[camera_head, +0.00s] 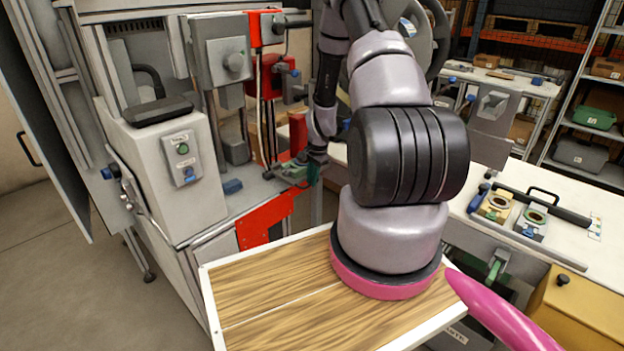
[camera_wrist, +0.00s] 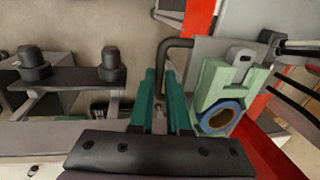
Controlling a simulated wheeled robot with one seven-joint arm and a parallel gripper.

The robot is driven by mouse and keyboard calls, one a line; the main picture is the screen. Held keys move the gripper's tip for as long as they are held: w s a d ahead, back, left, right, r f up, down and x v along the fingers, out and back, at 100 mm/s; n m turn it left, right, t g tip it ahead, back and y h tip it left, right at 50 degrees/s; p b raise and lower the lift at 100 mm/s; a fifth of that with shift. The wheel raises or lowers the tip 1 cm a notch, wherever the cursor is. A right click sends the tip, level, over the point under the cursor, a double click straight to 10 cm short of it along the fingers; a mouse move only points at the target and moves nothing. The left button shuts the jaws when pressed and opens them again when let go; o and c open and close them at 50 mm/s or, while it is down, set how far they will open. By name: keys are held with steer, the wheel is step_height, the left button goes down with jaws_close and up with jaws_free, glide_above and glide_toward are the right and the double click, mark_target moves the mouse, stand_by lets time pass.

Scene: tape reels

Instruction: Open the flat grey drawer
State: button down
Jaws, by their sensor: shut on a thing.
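My gripper (camera_wrist: 162,82) has two teal fingers that are shut on a dark bent handle (camera_wrist: 180,43). The handle rises from between the fingers and bends right toward a flat grey face (camera_wrist: 212,47), which seems to be the drawer front. In the head view my gripper (camera_head: 297,174) is small, beside the red and grey machine, and my arm hides part of that area. The drawer cannot be made out clearly there, and I cannot tell how far it stands out.
A pale green block with a blue ring (camera_wrist: 220,117) sits close right of the fingers. Two dark knobs (camera_wrist: 112,62) are to the left. A wood-topped surface (camera_head: 268,300) lies in front of the machine. A white bench (camera_head: 560,235) stands at the right.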

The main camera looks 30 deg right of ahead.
steer(key=shift+a, duration=0.15)
stand_by(0.8)
steer(key=s+a, duration=0.3)
steer(key=a, duration=0.6)
steer(key=s+a, duration=0.4)
steer(key=a, duration=0.6)
steer(key=shift+s+a, duration=0.15)
steer(key=shift+a, duration=0.15)
steer(key=c, duration=0.9)
jaws_free()
steer(key=r, duration=0.3)
steer(key=s+r, duration=0.1)
steer(key=r, duration=0.6)
steer(key=shift+s+d+r, duration=0.35)
steer(key=shift+s, duration=0.05)
